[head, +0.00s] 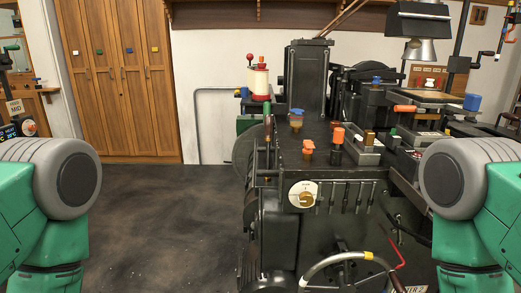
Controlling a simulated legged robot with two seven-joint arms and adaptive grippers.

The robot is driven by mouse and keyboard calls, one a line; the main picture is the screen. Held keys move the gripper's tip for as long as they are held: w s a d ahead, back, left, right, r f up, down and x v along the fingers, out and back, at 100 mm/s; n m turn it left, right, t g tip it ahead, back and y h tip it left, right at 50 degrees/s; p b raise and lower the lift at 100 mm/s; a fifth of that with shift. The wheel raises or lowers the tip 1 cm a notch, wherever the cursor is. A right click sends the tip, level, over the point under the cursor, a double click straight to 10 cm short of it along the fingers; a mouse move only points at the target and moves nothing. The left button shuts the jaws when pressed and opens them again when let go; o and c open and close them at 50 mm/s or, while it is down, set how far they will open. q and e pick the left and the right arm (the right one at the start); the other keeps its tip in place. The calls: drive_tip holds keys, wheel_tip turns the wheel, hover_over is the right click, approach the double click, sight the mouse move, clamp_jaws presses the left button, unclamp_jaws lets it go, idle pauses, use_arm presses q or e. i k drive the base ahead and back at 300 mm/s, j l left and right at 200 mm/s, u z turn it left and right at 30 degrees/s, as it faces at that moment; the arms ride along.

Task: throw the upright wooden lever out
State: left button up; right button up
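A slim upright lever (268,130) with a brownish-red, wood-like handle stands at the left front edge of the black type caster (318,165). It looks close to vertical; its lower end runs down among dark machine parts and is hard to make out. Green and grey links of my two arms show at the left and right picture edges. Neither of my grippers is in view, and nothing of mine touches the lever.
Orange and blue knobs, a white dial (304,196) and a handwheel (345,262) crowd the machine. A red-and-white container (259,82) stands behind the lever. Wooden lockers (118,80) line the back left. The dark floor (150,225) left of the machine is clear.

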sight(268, 122)
drive_tip(key=i+j, duration=1)
drive_tip(key=i, duration=0.15)
drive_tip(key=l+z, duration=0.05)
